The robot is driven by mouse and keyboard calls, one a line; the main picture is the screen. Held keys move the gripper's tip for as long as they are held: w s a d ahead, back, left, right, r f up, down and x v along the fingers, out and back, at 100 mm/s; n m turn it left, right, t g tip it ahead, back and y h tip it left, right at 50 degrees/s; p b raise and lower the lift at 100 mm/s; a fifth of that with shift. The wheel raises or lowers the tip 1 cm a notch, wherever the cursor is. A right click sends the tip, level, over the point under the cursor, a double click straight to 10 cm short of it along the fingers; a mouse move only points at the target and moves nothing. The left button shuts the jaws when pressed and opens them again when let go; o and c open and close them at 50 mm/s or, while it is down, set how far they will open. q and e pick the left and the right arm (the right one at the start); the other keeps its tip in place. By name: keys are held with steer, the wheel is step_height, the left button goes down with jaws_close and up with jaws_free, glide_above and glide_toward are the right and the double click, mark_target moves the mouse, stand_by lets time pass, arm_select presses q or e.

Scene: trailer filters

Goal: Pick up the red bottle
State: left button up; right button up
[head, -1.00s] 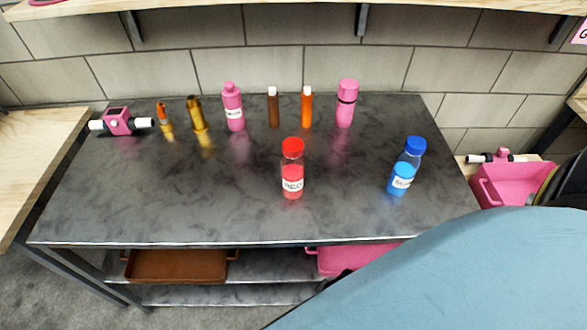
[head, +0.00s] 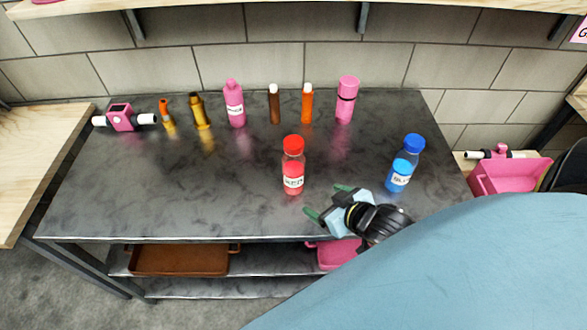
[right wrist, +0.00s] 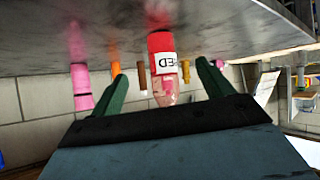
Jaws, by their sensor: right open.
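The red bottle (head: 293,168) stands upright near the front middle of the dark table, with a red cap and a white label. My right gripper (head: 324,203) is at the table's front edge, to the right of and nearer than the bottle. Its green fingers are apart and empty. In the right wrist view the red bottle (right wrist: 163,70) appears upside down, ahead and between the open fingers (right wrist: 160,85), with its label facing me. The gripper does not appear to touch it. My left gripper is not in view.
A blue bottle (head: 405,164) stands to the right on the dark table (head: 150,195). Along the back stand a pink bottle (head: 234,105), a pink flask (head: 346,100), and several narrow brown, orange and gold items. A pink device (head: 122,118) sits at the back left.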

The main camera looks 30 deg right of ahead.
mark_target(302, 168)
steer(key=w+t+y, duration=0.1)
steer(key=w, duration=0.2)
steer(key=w+r+t+y, duration=0.1)
steer(key=w, duration=0.2)
steer(key=w+n+t, duration=0.1)
steer(key=w, duration=0.3)
steer(key=shift+d+r+y, duration=0.1)
steer(key=shift+r+y, duration=0.2)
steer(key=shift+y, duration=0.1)
steer(key=shift+r+x, duration=0.2)
steer(key=shift+x, duration=1.15)
steer(key=shift+r+x, duration=0.2)
steer(key=shift+x, duration=1.15)
steer(key=shift+w, duration=0.15)
steer(key=c, duration=1.3)
